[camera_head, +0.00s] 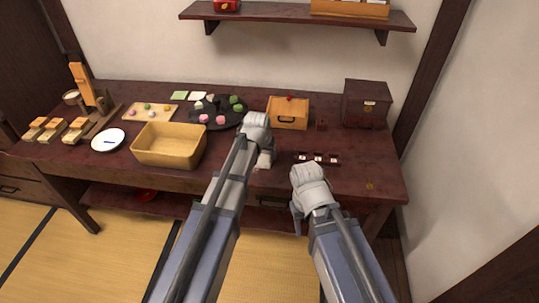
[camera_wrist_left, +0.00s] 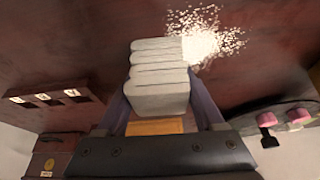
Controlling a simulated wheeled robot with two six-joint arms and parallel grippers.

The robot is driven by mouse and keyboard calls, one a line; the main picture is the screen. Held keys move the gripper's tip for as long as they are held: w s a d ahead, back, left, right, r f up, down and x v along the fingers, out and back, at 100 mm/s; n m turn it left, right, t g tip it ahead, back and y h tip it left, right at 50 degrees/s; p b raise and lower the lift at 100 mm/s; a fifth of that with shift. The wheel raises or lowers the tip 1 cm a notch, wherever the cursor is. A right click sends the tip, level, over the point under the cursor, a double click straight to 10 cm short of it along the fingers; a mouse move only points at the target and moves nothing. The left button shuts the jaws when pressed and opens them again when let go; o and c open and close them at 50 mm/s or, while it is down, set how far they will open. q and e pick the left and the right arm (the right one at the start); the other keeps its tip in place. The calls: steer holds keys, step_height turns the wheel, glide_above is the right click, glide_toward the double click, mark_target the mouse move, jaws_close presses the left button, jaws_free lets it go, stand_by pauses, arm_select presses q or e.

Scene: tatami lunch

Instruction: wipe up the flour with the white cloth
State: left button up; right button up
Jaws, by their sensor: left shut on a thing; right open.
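The white cloth (camera_wrist_left: 157,88) is a folded, ridged pad held between the fingers of my left gripper (camera_head: 266,157). That gripper is shut on it, low over the front middle of the dark red table (camera_head: 345,178). The flour (camera_wrist_left: 205,32) is a speckled white patch on the table, right beside the cloth in the left wrist view; the cloth's edge overlaps it in the picture. Whether the cloth touches the table I cannot tell. In the head view my left arm hides most of the flour. My right gripper (camera_head: 297,217) is open and empty near the table's front edge.
A wooden bin (camera_head: 169,147) stands left of my left gripper. A black plate of sweets (camera_head: 222,120) and a small drawer box (camera_head: 288,114) are behind it. A small dark rack (camera_head: 318,159) lies to the right. A dark chest (camera_head: 367,104) stands back right.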

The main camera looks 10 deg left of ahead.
arm_select(q)
steer(key=shift+a, duration=1.1)
steer(key=shift+a, duration=0.15)
steer(key=shift+a, duration=1.85)
steer(key=shift+a, duration=0.1)
steer(key=shift+w+a, duration=0.15)
steer(key=shift+a, duration=1.75)
steer(key=shift+w, duration=0.1)
steer(key=shift+w+d, duration=0.1)
steer(key=shift+w, duration=0.6)
